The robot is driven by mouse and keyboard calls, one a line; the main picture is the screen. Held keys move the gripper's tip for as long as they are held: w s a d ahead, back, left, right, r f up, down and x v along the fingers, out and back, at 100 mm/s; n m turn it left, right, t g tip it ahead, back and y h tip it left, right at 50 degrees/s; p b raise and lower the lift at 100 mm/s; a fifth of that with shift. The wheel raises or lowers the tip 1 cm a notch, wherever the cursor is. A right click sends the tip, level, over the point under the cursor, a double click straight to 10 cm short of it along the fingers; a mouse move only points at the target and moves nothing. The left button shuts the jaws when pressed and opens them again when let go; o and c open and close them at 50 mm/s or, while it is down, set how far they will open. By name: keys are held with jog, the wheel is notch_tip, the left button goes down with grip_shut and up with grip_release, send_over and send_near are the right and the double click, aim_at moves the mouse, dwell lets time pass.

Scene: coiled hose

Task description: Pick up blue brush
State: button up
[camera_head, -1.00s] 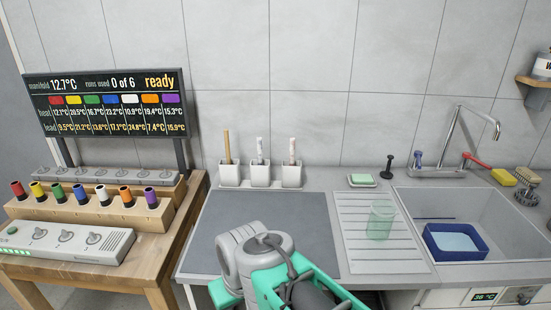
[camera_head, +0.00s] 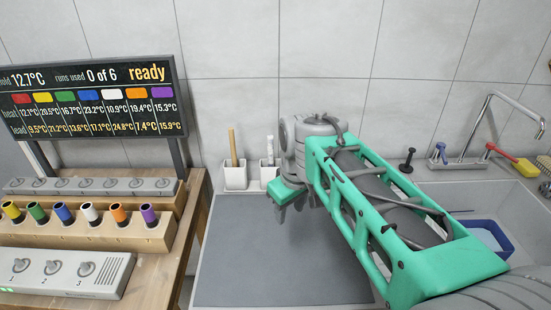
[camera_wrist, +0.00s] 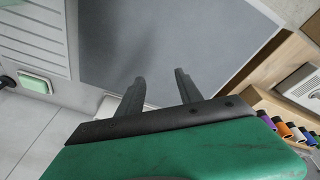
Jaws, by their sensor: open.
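No object is clearly recognisable as a blue brush. A blue dark-topped cylinder (camera_head: 63,213) stands in a wooden rack among other coloured ones at left. A small blue-topped item (camera_head: 440,152) stands by the tap, and a thin dark blue rod (camera_head: 460,211) shows at the sink; I cannot tell if either is a brush. My gripper (camera_wrist: 160,78) is open and empty in the wrist view, its two dark fingers apart above the grey mat (camera_wrist: 190,35). In the head view its green body (camera_head: 288,192) is over the mat's back part, well right of the rack.
White holders (camera_head: 235,177) with upright sticks stand against the tiled wall. A display board (camera_head: 95,100) rises behind the wooden rack (camera_head: 100,235). A control box (camera_head: 70,272) with knobs lies in front. A blue tub (camera_head: 492,236) is in the sink. The mat is bare.

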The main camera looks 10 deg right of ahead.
aim_at(272, 135)
jog(key=w+r+n+p, duration=0.35)
jog(key=w+r, duration=0.25)
jog(key=w, duration=0.4)
jog(key=w+n+p, duration=0.2)
jog(key=w+n, duration=0.2)
jog(key=w, duration=0.1)
jog(key=w+n+g+p, duration=0.1)
jog(key=w+n+p, duration=0.1)
jog(key=w+n, duration=0.2)
jog(key=w+d+f+n+g+p, duration=0.1)
jog(key=w+n+p, duration=0.2)
jog(key=w+n, duration=0.2)
jog(key=shift+w, duration=1.55)
jog(key=shift+w+d+f+n+g, duration=0.15)
jog(key=shift+d+f+n+g, duration=0.15)
jog(key=shift+f+n, duration=0.25)
jog(key=f, duration=0.5)
jog(key=f+p, duration=0.1)
jog(key=f, duration=0.1)
jog(key=shift+w+a+f, duration=0.2)
jog(key=shift+w+f, duration=0.1)
jog(key=shift+f, duration=0.05)
grip_shut()
